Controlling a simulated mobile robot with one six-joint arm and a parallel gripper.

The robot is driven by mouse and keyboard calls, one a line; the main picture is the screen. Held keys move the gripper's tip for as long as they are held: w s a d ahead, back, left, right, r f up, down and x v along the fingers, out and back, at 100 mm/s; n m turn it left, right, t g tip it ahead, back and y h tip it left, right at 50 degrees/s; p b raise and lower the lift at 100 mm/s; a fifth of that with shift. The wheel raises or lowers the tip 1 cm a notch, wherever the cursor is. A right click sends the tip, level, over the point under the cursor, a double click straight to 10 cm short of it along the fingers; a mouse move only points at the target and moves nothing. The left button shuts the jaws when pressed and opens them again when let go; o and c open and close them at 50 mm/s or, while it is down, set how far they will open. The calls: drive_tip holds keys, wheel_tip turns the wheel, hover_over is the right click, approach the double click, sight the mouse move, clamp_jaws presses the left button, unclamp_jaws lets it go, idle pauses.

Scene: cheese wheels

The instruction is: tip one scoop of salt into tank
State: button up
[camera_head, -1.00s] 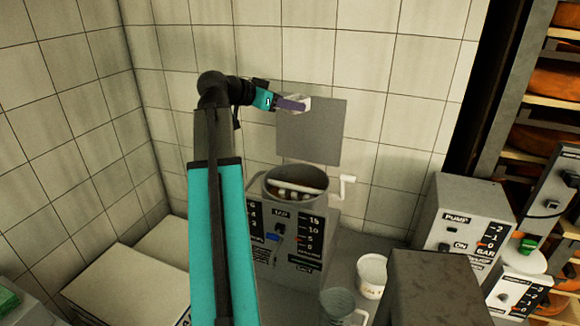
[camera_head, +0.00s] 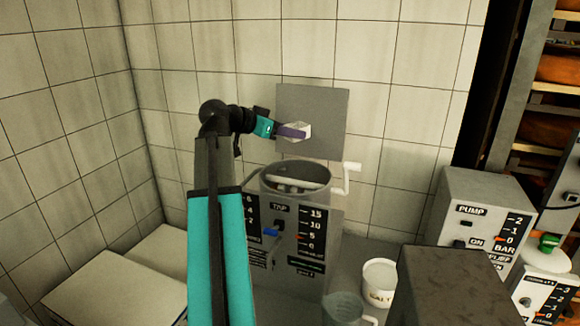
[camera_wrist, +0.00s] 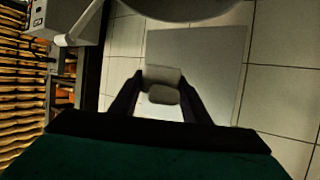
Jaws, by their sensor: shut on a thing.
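My gripper (camera_head: 288,131) is shut on a small white scoop (camera_head: 301,130), which is held in the air above the tank. In the wrist view the scoop (camera_wrist: 163,77) sits between the two dark fingers. I cannot tell how much salt is in it. The tank (camera_head: 318,199) is a grey round vessel with an open top, standing behind a panel of gauges marked with numbers. A pale bar crosses its mouth. The tank's rim (camera_wrist: 190,12) shows at the top of the wrist view. A white salt tub (camera_head: 379,285) stands at the lower right of the tank.
A white crank handle (camera_head: 347,178) sticks out right of the tank. A grey plate (camera_head: 320,110) is on the tiled wall behind the scoop. A clear jug (camera_head: 343,310), a dark box (camera_head: 455,287) and a pump unit (camera_head: 480,225) stand at right. Pale boxes (camera_head: 110,280) lie at left.

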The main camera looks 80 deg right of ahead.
wheel_tip(320, 180, down, 7)
drive_tip(key=b, duration=0.6)
drive_tip(key=shift+w+d+n+p, duration=0.1)
drive_tip(key=shift+n+p, duration=0.2)
drive_tip(key=shift+p, duration=0.35)
drive_tip(key=shift+w+d+f+n+g+y+p, duration=0.35)
drive_tip(key=shift+n+g+p, duration=0.55)
drive_tip(key=shift+n+p, duration=1.2)
drive_tip(key=shift+w+d+f+n+g+y+p, duration=0.15)
drive_tip(key=shift+n+g+y+p, duration=0.6)
drive_tip(key=shift+p, duration=2.35)
drive_tip(key=shift+w+d+f+n+g+y+p, duration=0.25)
drive_tip(key=shift+n+g+p, duration=0.8)
drive_tip(key=shift+n+p, duration=1.15)
drive_tip(key=shift+a+f+m+p, duration=0.1)
drive_tip(key=shift+m+p, duration=0.15)
drive_tip(key=shift+p, duration=0.55)
drive_tip(key=shift+f+m+b, duration=0.15)
drive_tip(key=shift+m+b, duration=0.15)
drive_tip(key=shift+b, duration=0.35)
